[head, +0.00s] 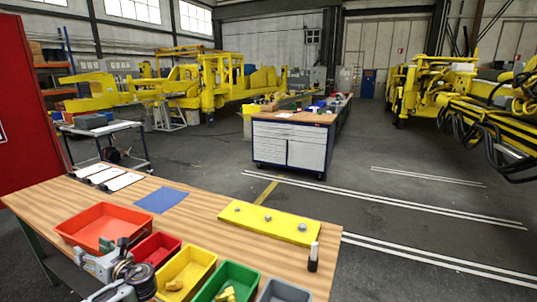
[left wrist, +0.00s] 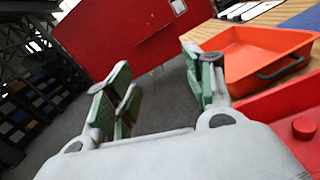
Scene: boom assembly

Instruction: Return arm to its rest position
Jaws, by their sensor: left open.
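My left gripper (head: 114,244) is at the front left of the wooden table, in front of the orange bin (head: 76,222) and beside the red bin (head: 167,241). Its green-padded fingers stand apart in the left wrist view (left wrist: 160,88), with nothing between them. Beyond the fingers are grey floor and a red panel. The orange bin (left wrist: 235,45) is to the right of the fingers there. My left forearm runs down to the bottom edge of the head view. My right gripper is not in view.
The table (head: 230,265) also carries a yellow bin (head: 197,259), a green bin (head: 240,272), a grey bin (head: 285,291), a yellow plate (head: 265,222) with bolts, a dark bottle (head: 313,262) and a blue sheet (head: 162,200). A red cabinet (head: 38,110) stands at left.

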